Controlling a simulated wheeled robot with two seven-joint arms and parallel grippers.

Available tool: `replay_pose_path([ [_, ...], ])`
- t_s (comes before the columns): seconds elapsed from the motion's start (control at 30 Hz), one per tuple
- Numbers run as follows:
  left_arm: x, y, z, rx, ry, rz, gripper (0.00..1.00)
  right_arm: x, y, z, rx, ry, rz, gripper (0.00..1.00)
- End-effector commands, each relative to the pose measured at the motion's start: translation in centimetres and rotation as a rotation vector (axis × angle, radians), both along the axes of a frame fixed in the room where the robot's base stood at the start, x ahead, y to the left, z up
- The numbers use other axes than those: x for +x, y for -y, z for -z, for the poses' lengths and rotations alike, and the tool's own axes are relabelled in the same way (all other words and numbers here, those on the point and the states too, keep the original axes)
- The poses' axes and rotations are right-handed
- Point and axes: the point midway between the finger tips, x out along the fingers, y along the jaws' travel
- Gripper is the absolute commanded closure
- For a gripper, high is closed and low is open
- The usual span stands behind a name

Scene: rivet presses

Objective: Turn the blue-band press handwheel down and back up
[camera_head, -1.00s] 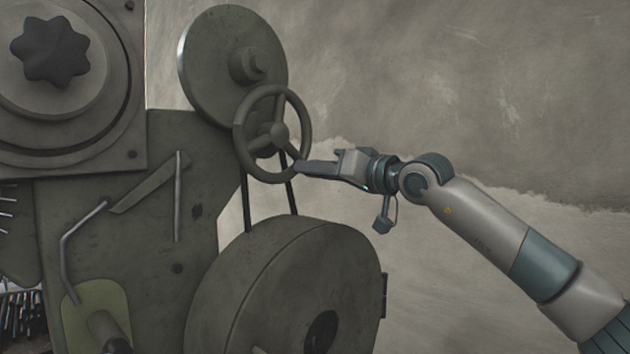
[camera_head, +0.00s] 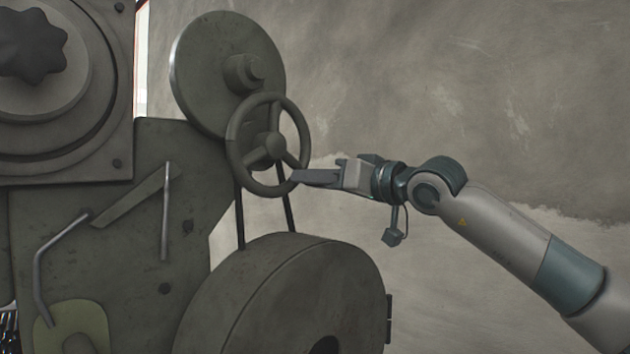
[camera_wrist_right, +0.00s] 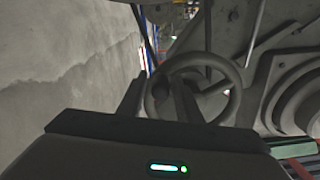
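The grey three-spoke handwheel (camera_head: 271,146) stands at the side of the press, in front of a larger round disc. My right gripper (camera_head: 298,176) reaches in from the right, with its fingertips at the lower right of the wheel's rim. In the right wrist view the handwheel (camera_wrist_right: 236,98) is ahead of the right gripper (camera_wrist_right: 160,92). Its two dark fingers look apart there, with the left part of the rim between them; a firm hold on it does not show. No blue band shows on the press. My left gripper is out of view.
The grey press body (camera_head: 130,215) fills the left, with bent levers on its face. A belt runs down from behind the wheel to a big drum (camera_head: 270,290) below. A bare wall (camera_head: 450,80) stands behind, with free room around my right arm.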

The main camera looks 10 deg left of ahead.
Motion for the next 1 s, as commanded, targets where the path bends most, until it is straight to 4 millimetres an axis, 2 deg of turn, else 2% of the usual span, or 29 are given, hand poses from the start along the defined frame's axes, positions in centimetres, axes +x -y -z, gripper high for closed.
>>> replay_pose_path([
  [0.37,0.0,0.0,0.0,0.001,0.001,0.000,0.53,-0.1,0.1,0.0,0.001,-0.001,0.000,0.63],
  [0.57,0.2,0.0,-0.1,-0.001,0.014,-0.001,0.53,-0.7,1.1,0.0,0.001,0.000,0.000,0.63],
  [0.77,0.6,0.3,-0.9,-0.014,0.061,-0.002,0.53,-2.2,3.4,0.1,0.001,0.000,0.001,0.63],
  [1.0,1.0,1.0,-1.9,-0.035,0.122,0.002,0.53,-4.9,7.4,0.1,0.000,0.001,0.002,0.63],
])
